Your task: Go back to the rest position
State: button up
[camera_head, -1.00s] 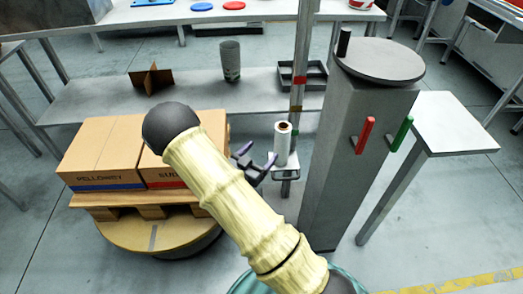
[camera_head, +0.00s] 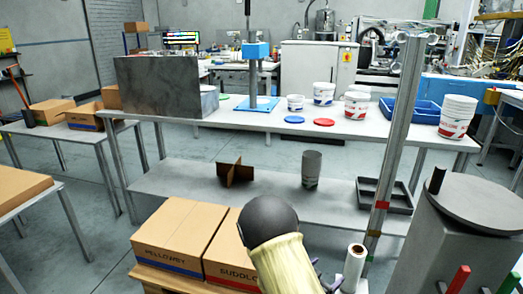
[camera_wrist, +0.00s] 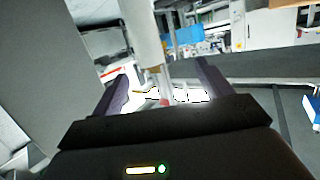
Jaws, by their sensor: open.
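My gripper (camera_wrist: 165,88) is open in the wrist view, with one dark finger on each side. A pale upright cylinder (camera_wrist: 142,32) stands beyond the gap between the fingers; I cannot tell whether it is the label roll. The white label roll (camera_head: 354,262) stands upright on a small holder by the metal post (camera_head: 391,150), just right of my gripper. I cannot tell whether they touch.
Two cartons (camera_head: 176,236) sit on a pallet left of my arm. A grey pillar with a round top (camera_head: 478,208) and red and green handles stands right.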

jog(key=s+a+r+n+g+y, duration=0.35)
jog(key=a+n+y, duration=0.2)
jog(key=y, duration=0.45)
jog(key=s+r+n+g+y, duration=0.1)
jog(key=s+r+n+g, duration=0.15)
jog(key=s, duration=0.55)
jog(key=s+r+n+g, duration=0.15)
jog(key=s+r, duration=0.25)
jog(key=s, duration=0.4)
jog(key=w+p+v, duration=0.2)
jog(key=p+v, duration=0.9)
jog(key=p, duration=0.1)
jog(key=w+r+p+v, duration=0.1)
jog(key=w+p+v, duration=0.2)
jog(key=p+v, duration=0.9)
jog(key=w+r+p+v, duration=0.1)
jog(key=w+p+v, duration=0.2)
jog(key=p+v, duration=0.9)
jog(key=shift+d+n, duration=0.35)
jog(key=shift+d, duration=0.2)
jog(key=shift+w+f, duration=0.1)
jog(key=shift+c, duration=0.5)
